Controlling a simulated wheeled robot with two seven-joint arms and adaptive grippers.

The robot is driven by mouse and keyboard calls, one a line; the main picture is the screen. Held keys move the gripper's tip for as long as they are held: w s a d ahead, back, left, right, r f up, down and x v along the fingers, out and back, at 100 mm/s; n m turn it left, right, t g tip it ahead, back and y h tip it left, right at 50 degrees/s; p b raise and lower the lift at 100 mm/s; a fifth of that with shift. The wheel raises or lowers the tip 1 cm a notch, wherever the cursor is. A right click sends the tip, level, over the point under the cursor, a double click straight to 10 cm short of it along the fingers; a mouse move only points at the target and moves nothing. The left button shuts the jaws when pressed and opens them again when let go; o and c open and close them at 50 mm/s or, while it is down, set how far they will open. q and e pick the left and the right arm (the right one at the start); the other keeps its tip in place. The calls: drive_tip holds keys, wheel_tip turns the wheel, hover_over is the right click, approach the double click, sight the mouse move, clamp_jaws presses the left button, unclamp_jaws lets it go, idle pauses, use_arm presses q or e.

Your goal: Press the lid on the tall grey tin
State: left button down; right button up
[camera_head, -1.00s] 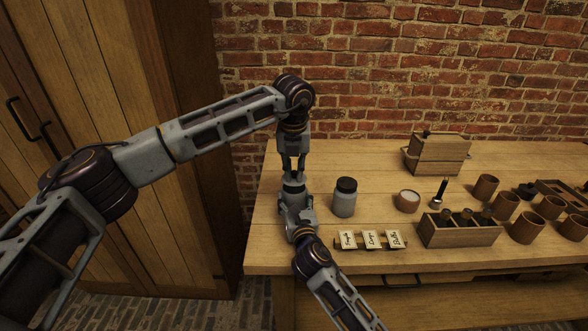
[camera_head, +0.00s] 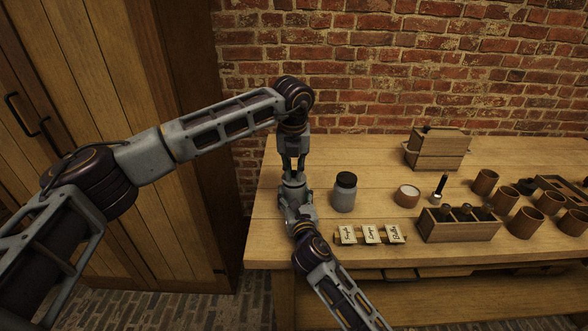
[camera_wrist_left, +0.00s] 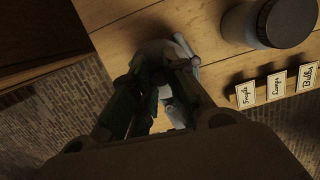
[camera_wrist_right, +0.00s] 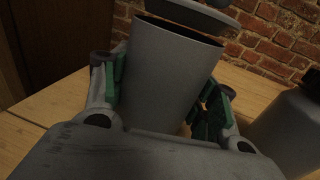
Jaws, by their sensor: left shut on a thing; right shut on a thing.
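The tall grey tin (camera_wrist_right: 170,75) stands upright and open at its top in the right wrist view. My right gripper (camera_wrist_right: 165,95) is shut around its sides. The grey lid (camera_wrist_right: 195,13) is just above the tin's rim, slightly tilted, with a dark gap between them. My left gripper (camera_head: 294,168) points down from above and is shut on the lid; its fingers (camera_wrist_left: 155,85) hide much of it in the left wrist view. In the head view the tin (camera_head: 293,188) is small and partly hidden by the grippers.
A grey jar with a black lid (camera_head: 344,193) stands close to the right of the tin. Label cards (camera_head: 371,234) are in front of it. A small round tin (camera_head: 407,196), a wooden rack (camera_head: 458,230) and several wooden cups (camera_head: 486,182) are farther right. A wooden box (camera_head: 437,149) is behind.

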use_arm(q)
drive_tip(key=shift+f, duration=0.65)
idle(0.6)
drive_tip(key=c, duration=1.3)
unclamp_jaws()
drive_tip(key=shift+c, duration=0.2)
drive_tip(key=shift+r, duration=0.15)
wheel_tip(320, 180, up, 12)
drive_tip(key=s, duration=0.2)
drive_tip(key=shift+f, duration=0.2)
use_arm(e)
drive_tip(key=o, duration=1.5)
use_arm(q)
drive_tip(key=shift+a, duration=0.1)
use_arm(e)
drive_tip(key=shift+s, duration=0.15)
drive_tip(key=shift+s+d, duration=0.25)
drive_tip(key=shift+s, duration=0.95)
drive_tip(key=shift+s+d, duration=0.2)
drive_tip(key=shift+s, duration=0.95)
drive_tip(key=shift+s+d, duration=0.25)
drive_tip(key=shift+s, duration=0.95)
